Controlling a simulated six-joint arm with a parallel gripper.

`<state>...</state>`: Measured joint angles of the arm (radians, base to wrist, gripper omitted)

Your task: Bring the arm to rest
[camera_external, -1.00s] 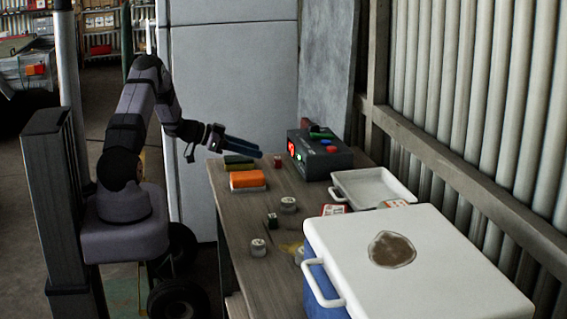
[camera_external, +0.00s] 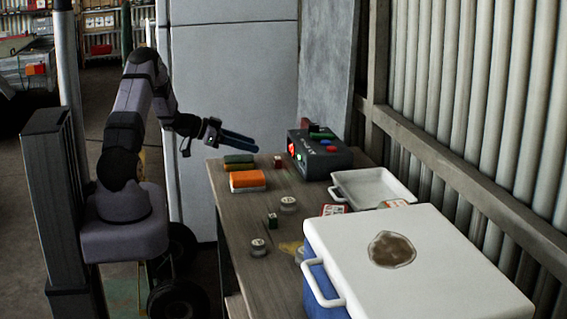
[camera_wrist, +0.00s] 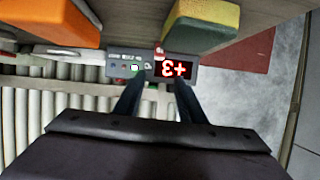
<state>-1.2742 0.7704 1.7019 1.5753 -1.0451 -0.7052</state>
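My gripper (camera_external: 255,149) hangs in the air over the far left part of the table, its dark blue fingers pointing right toward the black box with a red display. In the wrist view my gripper (camera_wrist: 159,82) has its two fingers apart, with nothing between them. My arm is bent, reaching up from its base and then forward and slightly down. The gripper is clear of the table and touches nothing that I can see.
The wooden table (camera_external: 232,218) carries an orange block (camera_external: 247,180), a green-and-yellow sponge (camera_external: 238,160), the display box (camera_external: 325,160), a white tray (camera_external: 345,190) and small items. A white-lidded cooler (camera_external: 420,240) fills the near right. A corrugated wall (camera_external: 500,110) borders the right.

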